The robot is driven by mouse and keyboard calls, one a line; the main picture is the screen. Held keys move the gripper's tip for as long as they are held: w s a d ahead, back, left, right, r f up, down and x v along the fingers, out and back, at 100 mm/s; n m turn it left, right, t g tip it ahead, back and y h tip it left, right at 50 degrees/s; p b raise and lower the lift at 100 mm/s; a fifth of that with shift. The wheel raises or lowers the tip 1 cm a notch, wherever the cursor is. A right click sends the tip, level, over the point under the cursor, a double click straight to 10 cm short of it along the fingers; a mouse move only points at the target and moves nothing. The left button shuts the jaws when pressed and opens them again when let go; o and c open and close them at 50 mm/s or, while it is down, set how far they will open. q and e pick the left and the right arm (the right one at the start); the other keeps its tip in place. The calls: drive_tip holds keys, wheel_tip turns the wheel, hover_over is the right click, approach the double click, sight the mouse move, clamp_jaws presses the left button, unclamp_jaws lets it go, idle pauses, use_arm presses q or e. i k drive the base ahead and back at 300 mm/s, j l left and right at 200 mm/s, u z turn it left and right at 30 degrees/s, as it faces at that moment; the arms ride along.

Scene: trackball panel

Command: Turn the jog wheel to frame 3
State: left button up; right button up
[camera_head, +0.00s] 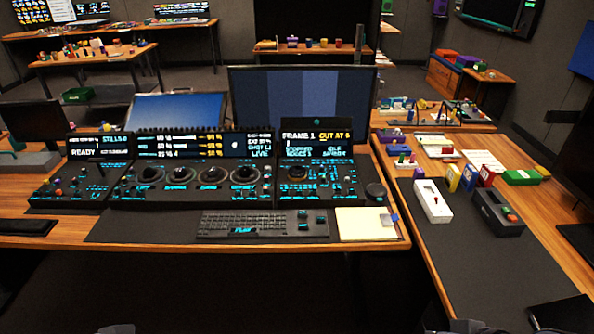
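The control panel (190,185) stands on the wooden desk in the head view. Its right section (320,185) has a round dark dial (297,172) among small lit teal keys. A separate dark round knob (375,191) sits just right of this section. I cannot tell for certain which of the two is the jog wheel. The small screen (316,138) above the right section reads "FRAME 1" in white and "OUT AT 6" in yellow. Neither gripper can be made out; only small grey slivers show at the bottom edge, and nothing is seen touching the panel.
A keyboard (262,224) and a pale notepad (365,224) lie in front of the panel. A large monitor (302,95) stands behind it. On the right desk are a white box (432,201), a dark box (497,213) and coloured blocks. The dark mat (490,275) in front is mostly clear.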

sight(295, 173)
drive_tip(key=i+l+u, duration=0.1)
drive_tip(key=i+u, duration=0.25)
drive_tip(key=i+l+u, duration=0.2)
drive_tip(key=i+u, duration=0.15)
drive_tip(key=i+l+u, duration=0.35)
drive_tip(key=i, duration=0.1)
